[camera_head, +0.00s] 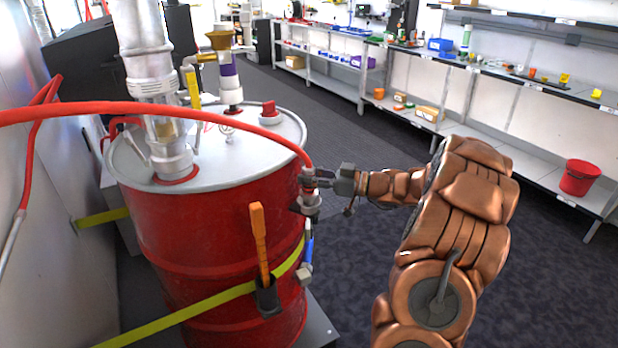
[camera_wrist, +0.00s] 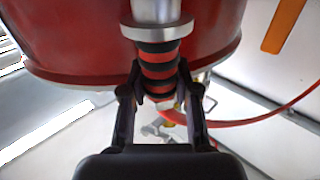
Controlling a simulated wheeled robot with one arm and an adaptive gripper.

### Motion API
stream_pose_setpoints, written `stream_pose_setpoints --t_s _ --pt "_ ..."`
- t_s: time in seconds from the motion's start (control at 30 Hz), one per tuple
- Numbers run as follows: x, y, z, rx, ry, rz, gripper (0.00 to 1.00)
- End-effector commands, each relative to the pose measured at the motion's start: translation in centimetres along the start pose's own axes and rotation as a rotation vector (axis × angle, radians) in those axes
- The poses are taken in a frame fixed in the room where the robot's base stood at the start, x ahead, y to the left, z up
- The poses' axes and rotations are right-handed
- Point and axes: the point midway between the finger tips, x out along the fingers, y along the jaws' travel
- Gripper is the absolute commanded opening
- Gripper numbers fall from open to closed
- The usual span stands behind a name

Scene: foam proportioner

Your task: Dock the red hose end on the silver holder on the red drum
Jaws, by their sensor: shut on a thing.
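The red hose end (camera_head: 307,178) is at the right side of the red drum (camera_head: 215,240), by its upper rim, with the red hose arching to it from the left. My gripper (camera_head: 316,180) is shut on it from the right. In the wrist view my gripper (camera_wrist: 158,92) has its two fingers on either side of the red-and-black banded hose end (camera_wrist: 158,62). A silver flanged piece, seemingly the silver holder (camera_wrist: 156,30), meets the banded end; in the head view the silver holder (camera_head: 310,203) shows just below my fingers. I cannot tell whether the end is fully seated.
An orange-handled tool (camera_head: 259,245) and a blue-handled tool (camera_head: 308,243) hang on the drum's yellow strap (camera_head: 215,300). A silver pump tube (camera_head: 155,90) stands on the lid. Shelves (camera_head: 500,70) and a red bucket (camera_head: 580,177) are at right, with open carpet between.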

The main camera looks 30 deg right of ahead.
Motion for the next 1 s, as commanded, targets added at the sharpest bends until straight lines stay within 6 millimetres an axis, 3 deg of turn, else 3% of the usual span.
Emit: stream_pose_setpoints --t_s 0.83,0.87,1.0 --pt "0.03 -0.02 0.96 0.000 0.000 0.000 0.00" --pt "0.03 -0.03 0.86 0.000 0.000 -0.001 0.33" --pt "0.02 -0.02 0.82 0.000 0.000 -0.001 0.48"
